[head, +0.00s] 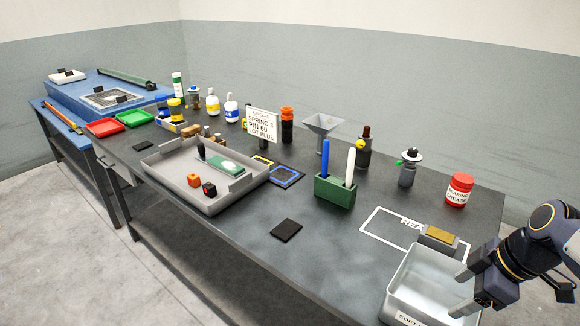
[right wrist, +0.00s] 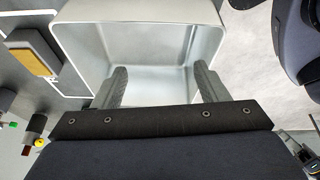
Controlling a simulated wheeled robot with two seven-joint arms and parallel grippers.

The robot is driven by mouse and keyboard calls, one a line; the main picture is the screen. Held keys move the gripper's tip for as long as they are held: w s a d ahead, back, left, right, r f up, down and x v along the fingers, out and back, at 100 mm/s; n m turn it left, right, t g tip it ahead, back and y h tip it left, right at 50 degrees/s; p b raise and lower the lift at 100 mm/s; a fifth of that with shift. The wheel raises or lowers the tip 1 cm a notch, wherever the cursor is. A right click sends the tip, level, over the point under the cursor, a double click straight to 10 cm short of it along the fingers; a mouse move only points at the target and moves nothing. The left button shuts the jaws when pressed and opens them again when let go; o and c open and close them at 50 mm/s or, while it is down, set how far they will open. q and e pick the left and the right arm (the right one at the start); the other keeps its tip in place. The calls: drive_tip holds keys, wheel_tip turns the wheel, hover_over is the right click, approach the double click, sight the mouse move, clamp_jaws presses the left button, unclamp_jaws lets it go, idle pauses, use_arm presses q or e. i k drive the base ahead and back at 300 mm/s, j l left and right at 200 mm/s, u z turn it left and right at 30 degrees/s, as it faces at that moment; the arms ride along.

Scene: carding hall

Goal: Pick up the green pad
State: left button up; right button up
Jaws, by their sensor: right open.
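A flat green piece with a pale white part (head: 226,166), which looks like the green pad, lies in the grey tray (head: 208,207) on the left half of the bench. My right gripper (head: 459,294) is far from it, at the bench's right front. It is open and empty, with its fingers over a silvery metal bin (head: 411,272). The right wrist view shows the two spread fingers (right wrist: 161,78) in front of the same bin (right wrist: 140,17), with nothing between them. The green piece is not seen in the right wrist view. My left gripper is not in view.
A green block (head: 334,190) with a blue and a white stick stands mid-bench. A yellow-topped grey block (head: 439,237) sits behind the bin. A red jar (head: 458,190), funnel (head: 322,125) and sign (head: 262,124) stand at the back. Bench around the dark square (head: 286,230) is clear.

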sight(231, 169)
drive_tip(key=i+j+z, duration=0.1)
drive_tip(key=i+j, duration=0.15)
drive_tip(key=j, duration=0.15)
drive_tip(key=i+j+z, duration=0.1)
drive_tip(key=i+j, duration=0.15)
drive_tip(key=j, duration=0.15)
drive_tip(key=i+j, duration=0.25)
drive_tip(key=j, duration=0.15)
drive_tip(key=i+j, duration=0.25)
drive_tip(key=i+j+z, duration=0.1)
drive_tip(key=j, duration=0.4)
drive_tip(key=i+j, duration=0.55)
drive_tip(key=j, duration=0.25)
drive_tip(key=i+j, duration=0.25)
drive_tip(key=j, duration=0.15)
drive_tip(key=i+j+z, duration=0.1)
drive_tip(key=i+j, duration=0.15)
drive_tip(key=j, duration=0.15)
